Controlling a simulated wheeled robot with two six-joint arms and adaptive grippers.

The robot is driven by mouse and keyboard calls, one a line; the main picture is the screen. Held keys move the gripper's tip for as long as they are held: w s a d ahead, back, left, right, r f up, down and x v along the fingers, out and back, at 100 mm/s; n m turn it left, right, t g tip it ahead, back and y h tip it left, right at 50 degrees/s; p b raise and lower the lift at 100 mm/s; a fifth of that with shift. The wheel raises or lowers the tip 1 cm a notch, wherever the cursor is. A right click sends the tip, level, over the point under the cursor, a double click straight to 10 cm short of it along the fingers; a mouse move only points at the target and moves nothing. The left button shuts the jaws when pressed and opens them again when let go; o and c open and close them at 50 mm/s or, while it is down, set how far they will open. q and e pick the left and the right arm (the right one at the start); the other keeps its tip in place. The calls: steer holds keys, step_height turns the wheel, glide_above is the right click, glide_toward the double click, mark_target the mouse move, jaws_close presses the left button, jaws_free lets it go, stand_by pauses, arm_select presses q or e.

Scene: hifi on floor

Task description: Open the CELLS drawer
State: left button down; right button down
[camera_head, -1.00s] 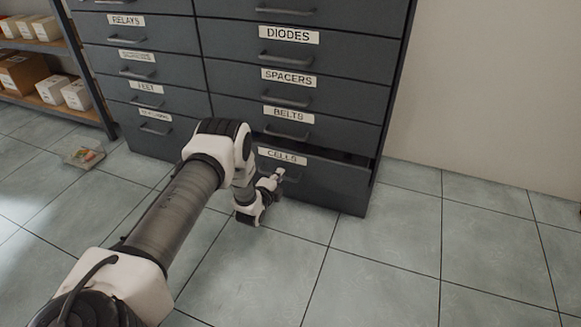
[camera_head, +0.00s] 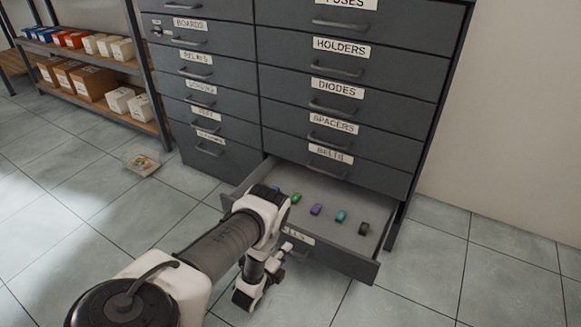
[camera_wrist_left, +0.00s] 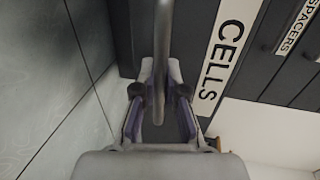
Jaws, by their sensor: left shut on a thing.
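The CELLS drawer (camera_head: 345,261) is the bottom one in the right column of the dark grey cabinet. It stands pulled well out, and its light inside floor shows. In it lie a green piece (camera_head: 296,198), a purple piece (camera_head: 316,209), a teal piece (camera_head: 341,216) and a dark piece (camera_head: 363,229), in a row. My left gripper (camera_head: 285,249) is at the drawer front, and my arm hides part of the drawer's left side. In the left wrist view its fingers (camera_wrist_left: 160,92) are shut on the drawer handle (camera_wrist_left: 162,45), beside the CELLS label (camera_wrist_left: 221,55). My right gripper is not in view.
The closed BELTS drawer (camera_head: 350,168) is right above the open one. The tiled floor in front and at right is free.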

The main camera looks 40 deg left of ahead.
arm_select(q)
steer(key=shift+s+d, duration=0.1)
steer(key=shift+s, duration=0.2)
steer(key=c, duration=1.2)
jaws_free()
steer(key=v, duration=0.7)
steer(key=shift+s, duration=0.25)
